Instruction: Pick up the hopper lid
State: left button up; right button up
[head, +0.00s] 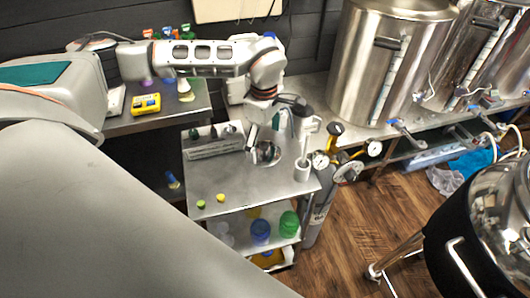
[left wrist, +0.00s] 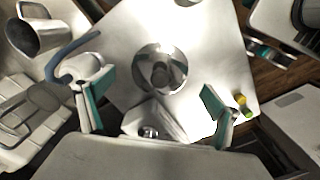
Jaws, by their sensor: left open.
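The hopper lid, a round shiny metal disc (head: 266,156), lies on the top of a steel cart (head: 240,178). In the left wrist view the lid (left wrist: 176,60) sits near the middle of the cart top, with a darker round knob or reflection at its centre. My left gripper (head: 263,129) is open and empty above the lid, pointing down and partly covering it in the head view. In the left wrist view its two green-padded fingers (left wrist: 158,82) stand wide apart, left and right, with the lid beyond and between them. My right gripper is not in view.
A metal rack (head: 215,147) with dark cones stands left of the lid. A white cup (head: 302,171) with a tall handle stands right. Small yellow (head: 220,198) and green (head: 201,204) pieces lie in front. A gauged gas cylinder (head: 318,210) stands beside the cart.

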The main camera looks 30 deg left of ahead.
aim_at(264, 145)
pick_arm(q)
notch_tip(264, 145, down, 3)
jog(key=shift+f, duration=0.2)
jog(key=c, duration=1.3)
jog(key=shift+r, duration=0.1)
